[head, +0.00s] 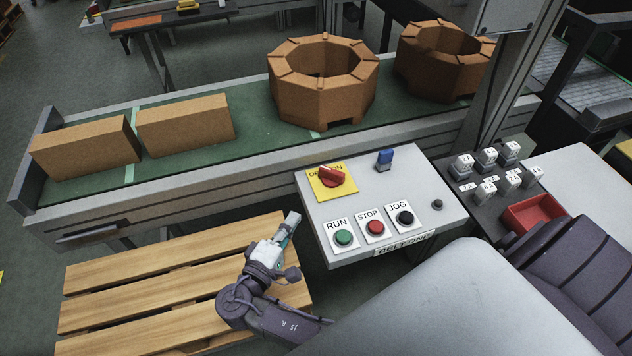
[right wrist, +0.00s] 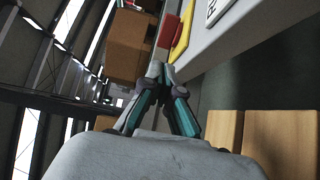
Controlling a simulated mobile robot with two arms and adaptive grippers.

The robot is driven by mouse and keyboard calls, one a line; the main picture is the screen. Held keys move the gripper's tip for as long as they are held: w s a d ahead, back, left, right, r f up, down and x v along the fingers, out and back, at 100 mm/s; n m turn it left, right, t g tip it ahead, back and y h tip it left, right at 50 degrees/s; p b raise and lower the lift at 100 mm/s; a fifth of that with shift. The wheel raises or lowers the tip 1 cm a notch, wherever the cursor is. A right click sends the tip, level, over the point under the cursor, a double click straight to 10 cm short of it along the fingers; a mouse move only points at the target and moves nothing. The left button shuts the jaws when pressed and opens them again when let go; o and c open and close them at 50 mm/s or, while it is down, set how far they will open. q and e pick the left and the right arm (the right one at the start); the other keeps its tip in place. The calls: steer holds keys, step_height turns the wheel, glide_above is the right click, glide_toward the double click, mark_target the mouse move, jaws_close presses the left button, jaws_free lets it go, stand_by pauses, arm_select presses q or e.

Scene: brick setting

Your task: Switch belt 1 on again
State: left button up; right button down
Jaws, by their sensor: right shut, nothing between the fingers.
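The control box labelled BELT ONE (head: 405,176) stands in front of the belt. It carries a red rotary handle (head: 332,177) on a yellow plate (head: 348,193) with partly covered lettering; I cannot tell its setting. Below are a green RUN button (head: 344,237), a red STOP button (head: 375,227) and a black JOG button (head: 405,217). My right gripper (head: 291,221) is shut and empty, left of the box and apart from it. In the right wrist view its fingertips (right wrist: 160,71) meet, with the red handle (right wrist: 169,29) and yellow plate beyond. My left gripper is not in view.
The green belt (head: 250,128) bears two brown blocks (head: 185,123) and two octagonal brick rings (head: 322,78). A blue padlock-like piece (head: 384,158) sits on the box. A wooden pallet (head: 180,285) lies below my right arm. Labelled padlocks (head: 487,158) and a red tray (head: 532,212) are at right.

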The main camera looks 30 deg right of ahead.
mark_target(324, 172)
steer(key=p+x, duration=0.3)
steer(key=x, duration=1)
steer(key=shift+d+p, duration=0.15)
steer(key=shift+p, duration=0.15)
steer(key=shift+w+d+f, duration=0.1)
steer(key=shift+w+d, duration=0.2)
steer(key=shift+d, duration=0.2)
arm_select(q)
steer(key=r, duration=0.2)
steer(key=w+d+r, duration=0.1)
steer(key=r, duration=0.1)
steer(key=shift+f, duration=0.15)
arm_select(e)
steer(key=shift+w+f+g, duration=0.1)
steer(key=shift+g, duration=0.2)
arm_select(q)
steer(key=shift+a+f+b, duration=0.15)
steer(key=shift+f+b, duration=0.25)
arm_select(e)
steer(key=shift+m+g+h, duration=0.3)
